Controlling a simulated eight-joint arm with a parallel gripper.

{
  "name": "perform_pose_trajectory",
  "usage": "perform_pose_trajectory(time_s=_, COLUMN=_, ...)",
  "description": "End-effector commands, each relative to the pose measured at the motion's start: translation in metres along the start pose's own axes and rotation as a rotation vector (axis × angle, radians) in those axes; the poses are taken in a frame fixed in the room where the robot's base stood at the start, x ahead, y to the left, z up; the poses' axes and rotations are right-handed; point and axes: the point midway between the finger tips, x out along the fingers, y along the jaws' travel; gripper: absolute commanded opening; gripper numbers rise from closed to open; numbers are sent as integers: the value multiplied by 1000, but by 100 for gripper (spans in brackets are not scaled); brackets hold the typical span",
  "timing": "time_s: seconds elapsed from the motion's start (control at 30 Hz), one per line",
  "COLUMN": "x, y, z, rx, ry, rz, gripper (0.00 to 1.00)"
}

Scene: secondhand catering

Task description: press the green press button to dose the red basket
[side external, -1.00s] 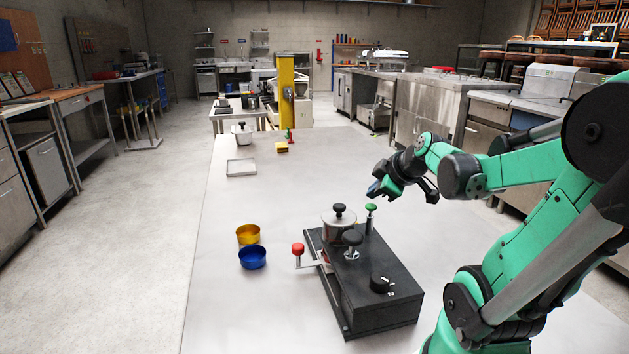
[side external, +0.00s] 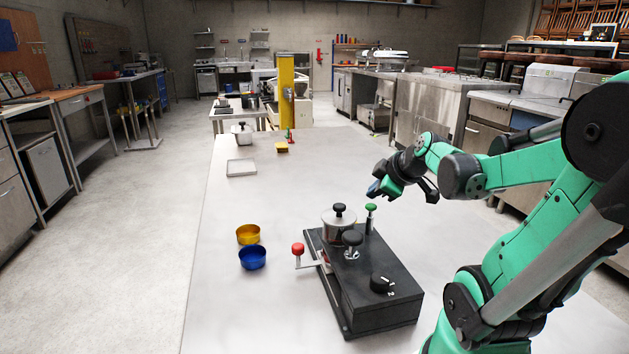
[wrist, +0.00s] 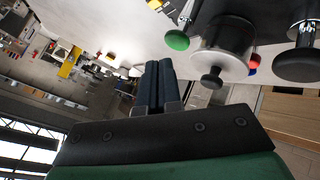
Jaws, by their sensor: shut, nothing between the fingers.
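The green press button (side external: 371,207) stands on a thin metal stem at the far right corner of the black dosing machine (side external: 375,298). In the wrist view the green button (wrist: 177,40) shows just beyond and right of the fingertips. My gripper (side external: 376,190) hangs a little above the button in the side view, apart from it. In the wrist view its dark fingers (wrist: 158,64) are closed together with nothing between them. A red basket cannot be made out. The red-topped lever (side external: 298,249) sticks out at the machine's left side.
A tray (side external: 241,168) lies farther back. The table's middle is clear.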

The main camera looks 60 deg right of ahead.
Motion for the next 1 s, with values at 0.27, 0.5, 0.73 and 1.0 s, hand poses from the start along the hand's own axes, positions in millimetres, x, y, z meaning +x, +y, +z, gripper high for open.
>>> perform_pose_trajectory(time_s=0.27, x=1, y=0, z=0, rx=0, ry=0, rz=0, gripper=0)
perform_pose_trajectory(time_s=0.5, x=6, y=-4, z=4, rx=0, ry=0, rz=0, gripper=0)
perform_pose_trajectory(time_s=0.73, x=6, y=-4, z=4, rx=0, ry=0, rz=0, gripper=0)
perform_pose_trajectory(time_s=1.0, x=7, y=-5, z=5, rx=0, ry=0, rz=0, gripper=0)
